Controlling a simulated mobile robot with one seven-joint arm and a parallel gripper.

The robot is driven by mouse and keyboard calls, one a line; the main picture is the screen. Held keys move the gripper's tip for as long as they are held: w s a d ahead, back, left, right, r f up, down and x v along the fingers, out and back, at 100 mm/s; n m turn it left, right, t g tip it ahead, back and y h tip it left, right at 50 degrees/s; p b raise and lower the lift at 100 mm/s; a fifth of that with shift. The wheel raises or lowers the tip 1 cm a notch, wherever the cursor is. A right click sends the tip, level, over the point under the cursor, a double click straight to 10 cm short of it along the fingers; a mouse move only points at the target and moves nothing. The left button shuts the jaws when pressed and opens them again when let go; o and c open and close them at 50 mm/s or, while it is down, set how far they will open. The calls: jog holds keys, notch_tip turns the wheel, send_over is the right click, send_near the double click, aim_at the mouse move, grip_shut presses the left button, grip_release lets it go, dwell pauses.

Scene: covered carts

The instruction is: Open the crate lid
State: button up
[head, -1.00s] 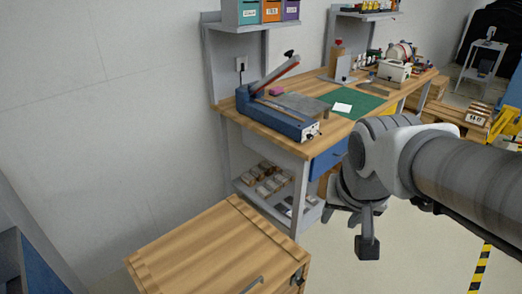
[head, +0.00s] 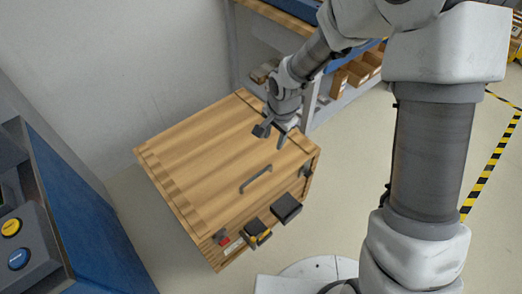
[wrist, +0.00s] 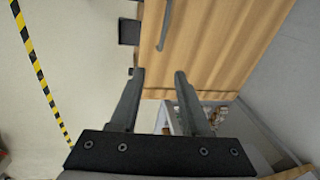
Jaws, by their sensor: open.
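The crate is a wooden box with a closed, flat lid (head: 205,155) in the middle of the head view. A grey bar handle (head: 256,179) lies on the lid near its front edge. My gripper (head: 275,134) is open and empty, above the lid's right rear part and apart from the handle as far as I can tell. In the wrist view my gripper (wrist: 157,75) shows two spread fingers, with the lid (wrist: 215,45) and its handle (wrist: 165,25) beyond them.
Dark fittings (head: 286,208) stick out from the crate's front. A blue cabinet (head: 75,220) with yellow and blue buttons stands at the left. A workbench with a lower shelf of boxes (head: 350,75) is behind. Open floor with striped tape (head: 490,150) lies right.

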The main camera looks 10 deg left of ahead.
jog(key=m, duration=0.1)
send_near(257, 175)
jog(key=shift+g, duration=0.3)
jog(key=f+b, duration=0.1)
jog(key=f, duration=0.1)
jog(key=w+f+b, duration=0.1)
jog(key=f+b, duration=0.1)
jog(key=f, duration=0.1)
jog(key=a+f+b, duration=0.1)
jog(key=f+b, duration=0.1)
jog(key=f, duration=0.1)
jog(key=shift+w, duration=0.15)
jog(key=shift+r, duration=0.1)
grip_shut()
dwell(0.8)
